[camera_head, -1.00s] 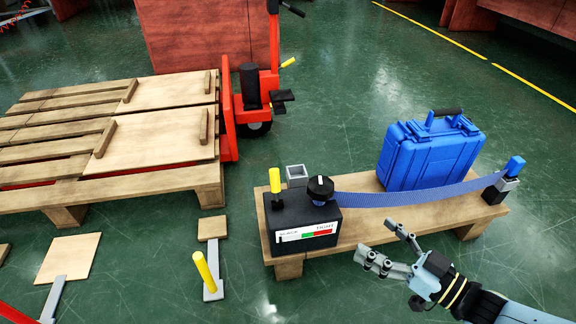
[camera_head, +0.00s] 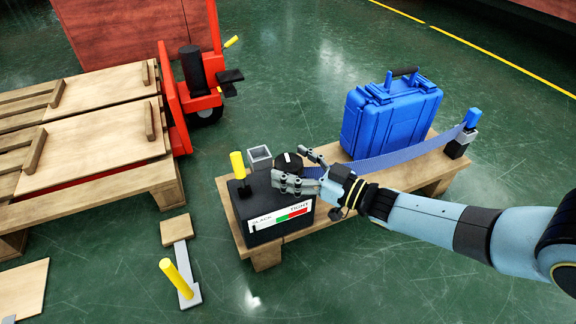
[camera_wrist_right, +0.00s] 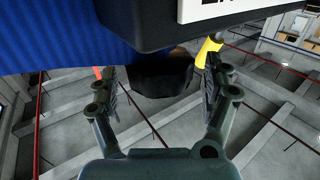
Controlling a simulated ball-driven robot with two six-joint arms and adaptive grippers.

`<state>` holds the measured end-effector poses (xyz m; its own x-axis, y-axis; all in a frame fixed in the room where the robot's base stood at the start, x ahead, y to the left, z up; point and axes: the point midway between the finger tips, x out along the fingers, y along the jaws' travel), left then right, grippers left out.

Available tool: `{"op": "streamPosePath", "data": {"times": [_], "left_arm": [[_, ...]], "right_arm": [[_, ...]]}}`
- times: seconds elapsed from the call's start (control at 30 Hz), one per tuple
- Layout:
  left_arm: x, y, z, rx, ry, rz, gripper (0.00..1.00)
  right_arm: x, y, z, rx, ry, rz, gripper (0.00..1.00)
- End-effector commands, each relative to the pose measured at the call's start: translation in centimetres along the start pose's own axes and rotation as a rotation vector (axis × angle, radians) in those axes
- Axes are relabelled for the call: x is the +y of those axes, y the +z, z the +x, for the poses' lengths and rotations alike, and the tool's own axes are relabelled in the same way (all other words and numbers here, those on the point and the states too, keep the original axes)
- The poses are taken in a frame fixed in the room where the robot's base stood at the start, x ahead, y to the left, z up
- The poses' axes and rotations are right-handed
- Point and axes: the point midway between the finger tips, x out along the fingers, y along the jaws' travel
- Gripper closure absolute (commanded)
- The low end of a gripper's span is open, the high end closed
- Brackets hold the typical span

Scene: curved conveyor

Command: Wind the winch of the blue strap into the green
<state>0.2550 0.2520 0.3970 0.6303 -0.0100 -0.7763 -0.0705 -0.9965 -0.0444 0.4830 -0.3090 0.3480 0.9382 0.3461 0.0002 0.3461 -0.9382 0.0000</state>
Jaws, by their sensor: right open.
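The winch is a black box (camera_head: 272,216) with a dark round knob (camera_head: 288,160) on top. Its front scale (camera_head: 281,219) runs from SLACK to TIGHT with green and red parts; a small dark mark sits at the SLACK end, outside the green. The blue strap (camera_head: 405,155) runs in a sagging curve from the knob to a post with a blue top (camera_head: 472,118). My right gripper (camera_head: 291,168) is open, its fingers either side of the knob. In the right wrist view the knob (camera_wrist_right: 160,76) is between the fingers; contact is unclear. My left gripper is out of view.
A blue case (camera_head: 388,115) stands behind the strap on the wooden bench (camera_head: 425,178). A yellow-handled lever (camera_head: 238,166) and a grey square tube (camera_head: 259,156) are by the winch. Another yellow-handled lever (camera_head: 176,278) is on the floor. Pallets and a red jack are left.

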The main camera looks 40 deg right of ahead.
Motion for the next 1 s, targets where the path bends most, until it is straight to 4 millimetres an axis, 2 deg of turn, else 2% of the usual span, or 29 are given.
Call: {"op": "streamPosePath", "data": {"times": [0.13, 0.43, 0.87, 1.0], "left_arm": [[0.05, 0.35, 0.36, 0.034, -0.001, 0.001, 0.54], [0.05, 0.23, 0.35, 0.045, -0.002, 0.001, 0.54], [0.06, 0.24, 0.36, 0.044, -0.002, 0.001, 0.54], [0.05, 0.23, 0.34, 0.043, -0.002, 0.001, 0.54]], "right_arm": [[-0.01, 0.10, 1.17, -0.001, 0.001, 0.001, 0.18], [-0.01, -0.02, 1.42, 0.000, 0.001, 0.000, 0.18], [-0.01, 0.00, 1.37, -0.001, 0.001, 0.000, 0.74], [-0.02, -0.02, 1.37, 0.000, 0.005, 0.000, 0.74]]}}
